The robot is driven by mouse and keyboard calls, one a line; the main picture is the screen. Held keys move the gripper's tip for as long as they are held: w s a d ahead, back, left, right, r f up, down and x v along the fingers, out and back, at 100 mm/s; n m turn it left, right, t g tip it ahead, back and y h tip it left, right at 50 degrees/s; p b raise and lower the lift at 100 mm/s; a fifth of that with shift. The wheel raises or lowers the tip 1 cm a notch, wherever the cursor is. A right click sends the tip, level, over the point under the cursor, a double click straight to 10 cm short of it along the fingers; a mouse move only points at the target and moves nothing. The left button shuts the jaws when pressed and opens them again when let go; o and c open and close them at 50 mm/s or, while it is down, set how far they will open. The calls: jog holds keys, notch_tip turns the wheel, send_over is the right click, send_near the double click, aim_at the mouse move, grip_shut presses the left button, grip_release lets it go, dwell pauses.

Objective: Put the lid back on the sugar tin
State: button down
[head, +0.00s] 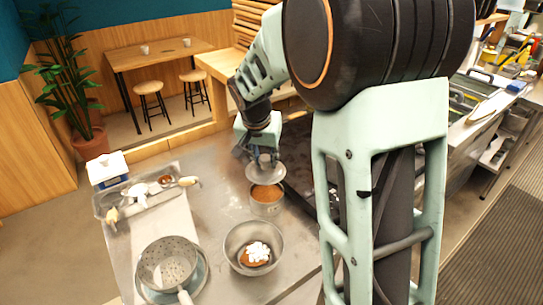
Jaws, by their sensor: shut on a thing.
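The sugar tin (267,208) stands open on the metal counter, with brown contents showing at its mouth. My gripper (264,159) is shut on the round grey lid (266,174). It holds the lid above the tin's far side, with the brown contents visible below the lid's near edge. The lid looks roughly level. Whether the lid touches the tin's far rim cannot be told from this view. The fingertips are small and partly hidden by the lid's knob area.
A metal bowl (233,236) with brown and white food stands just in front of the tin. A colander (166,262) is at the near left. A tray (101,206) with utensils and a white box (107,167) lie at the left. The counter's middle (215,190) is clear.

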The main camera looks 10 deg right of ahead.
aim_at(265, 168)
jog(key=shift+f, duration=0.1)
jog(key=shift+f+b, duration=1.55)
jog(key=shift+f, duration=0.85)
jog(key=shift+f+b, duration=0.7)
jog(key=shift+f, duration=0.05)
jog(key=shift+f+b, duration=0.45)
jog(key=shift+b, duration=0.65)
dwell(0.4)
jog(key=c, duration=0.9)
grip_release()
jog(key=shift+o, duration=0.2)
jog(key=shift+r, duration=0.2)
